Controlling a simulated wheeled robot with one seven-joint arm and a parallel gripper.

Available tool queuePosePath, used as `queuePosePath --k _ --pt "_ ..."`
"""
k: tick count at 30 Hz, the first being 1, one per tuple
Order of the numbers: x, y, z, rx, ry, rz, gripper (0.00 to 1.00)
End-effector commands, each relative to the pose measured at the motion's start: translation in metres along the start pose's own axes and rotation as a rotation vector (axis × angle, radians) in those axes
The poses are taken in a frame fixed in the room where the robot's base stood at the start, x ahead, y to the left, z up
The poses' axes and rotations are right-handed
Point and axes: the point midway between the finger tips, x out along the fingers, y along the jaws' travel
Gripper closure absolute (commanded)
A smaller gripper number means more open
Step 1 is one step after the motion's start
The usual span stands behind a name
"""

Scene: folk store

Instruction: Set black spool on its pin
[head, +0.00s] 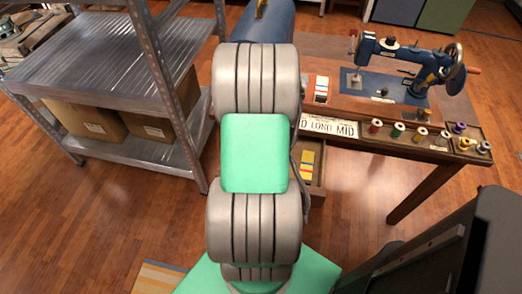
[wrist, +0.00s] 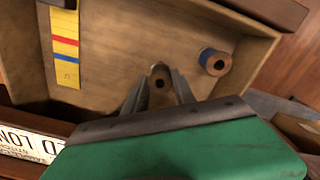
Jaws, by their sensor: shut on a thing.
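In the wrist view my gripper (wrist: 160,88) reaches down into an open wooden drawer, shut on a spool (wrist: 160,77). Only the spool's brown end with its dark hole shows clearly; its thread looks dark, matching the black spool, but is mostly hidden between the fingers. In the head view my arm hides the gripper and this spool. The spool rack (head: 469,153) lies along the front right edge of the sewing table, with several coloured spools on it. I cannot make out an empty pin there.
A letter plate (head: 330,125) is on the table, with a blue sewing machine (head: 408,65) behind. Metal shelving (head: 100,55) stands left.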

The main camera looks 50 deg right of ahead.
Motion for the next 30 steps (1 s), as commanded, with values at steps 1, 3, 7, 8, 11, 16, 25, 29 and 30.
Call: queuePosePath --k 1,3,7,8,11,16,25,29,30 --pt "0.000 0.000 0.000 0.000 0.000 0.000 0.82" --pt "0.000 0.000 0.000 0.000 0.000 0.000 0.88" --pt "0.000 0.000 0.000 0.000 0.000 0.000 0.88" --pt "0.000 0.000 0.000 0.000 0.000 0.000 0.88" --pt "0.000 0.000 0.000 0.000 0.000 0.000 0.88" --pt "-0.012 0.000 0.000 0.000 0.000 0.000 0.88" --pt "-0.041 0.000 0.000 0.000 -0.001 0.000 0.88" --pt "-0.051 0.000 0.000 0.000 -0.001 0.000 0.89" --pt "-0.052 0.000 0.000 0.000 -0.001 0.000 0.89"
